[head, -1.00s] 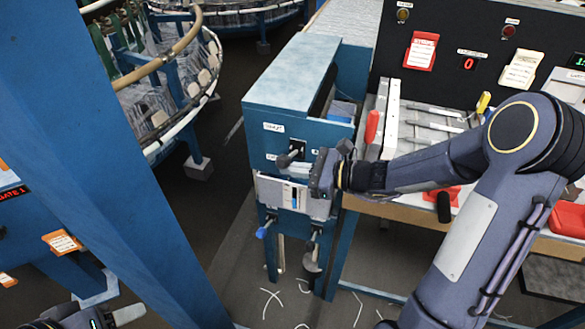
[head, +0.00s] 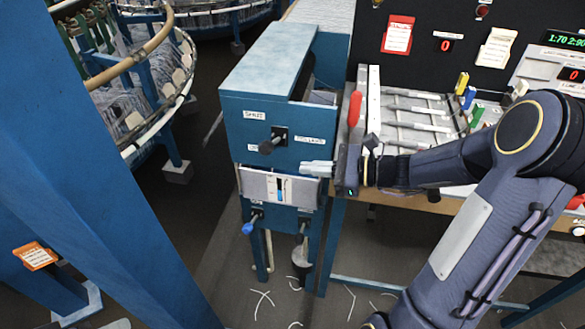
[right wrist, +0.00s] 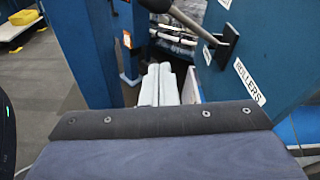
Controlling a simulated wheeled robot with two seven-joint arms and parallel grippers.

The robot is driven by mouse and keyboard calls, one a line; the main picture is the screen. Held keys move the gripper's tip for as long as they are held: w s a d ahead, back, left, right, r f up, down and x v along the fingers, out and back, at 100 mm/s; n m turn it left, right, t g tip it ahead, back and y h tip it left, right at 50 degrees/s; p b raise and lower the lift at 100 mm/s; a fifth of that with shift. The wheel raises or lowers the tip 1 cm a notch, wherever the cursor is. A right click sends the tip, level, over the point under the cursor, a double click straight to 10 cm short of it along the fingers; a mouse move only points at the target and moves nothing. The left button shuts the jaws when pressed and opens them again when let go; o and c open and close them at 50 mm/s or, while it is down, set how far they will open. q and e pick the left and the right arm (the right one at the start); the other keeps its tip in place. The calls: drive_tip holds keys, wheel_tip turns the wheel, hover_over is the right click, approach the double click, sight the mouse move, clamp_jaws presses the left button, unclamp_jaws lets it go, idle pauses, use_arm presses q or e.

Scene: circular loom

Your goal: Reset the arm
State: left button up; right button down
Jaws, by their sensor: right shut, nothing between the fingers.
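My right gripper (head: 306,168) is in front of the blue cabinet at its right edge. Its pale fingers are shut with nothing between them and point left. They also show together in the right wrist view (right wrist: 160,84). A dark lever (head: 271,143) sticks out of the cabinet front, up and left of the fingertips and apart from them in the picture. It also shows in the right wrist view (right wrist: 205,35). Of my left gripper (head: 118,325), only a sliver shows at the bottom edge, too little to tell its state.
The blue cabinet (head: 265,75) carries a grey panel (head: 262,186) and a blue-tipped handle (head: 250,226) below the lever. A workbench with a black panel (head: 450,60) stands to the right. A big blue post (head: 90,150) fills the left. Floor shows between post and cabinet.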

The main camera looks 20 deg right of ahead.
drive_tip(key=shift+s+d+r, duration=0.1)
drive_tip(key=shift+s+d, duration=0.2)
drive_tip(key=shift+d, duration=0.1)
drive_tip(key=s+a+r+n+g+h, duration=0.2)
drive_tip(key=s+a+n+g+h, duration=0.4)
drive_tip(key=s+n, duration=0.75)
drive_tip(key=s+d+f+n+t+h, duration=0.2)
drive_tip(key=s+n+h, duration=0.1)
drive_tip(key=s+n, duration=0.4)
drive_tip(key=shift+n, duration=0.45)
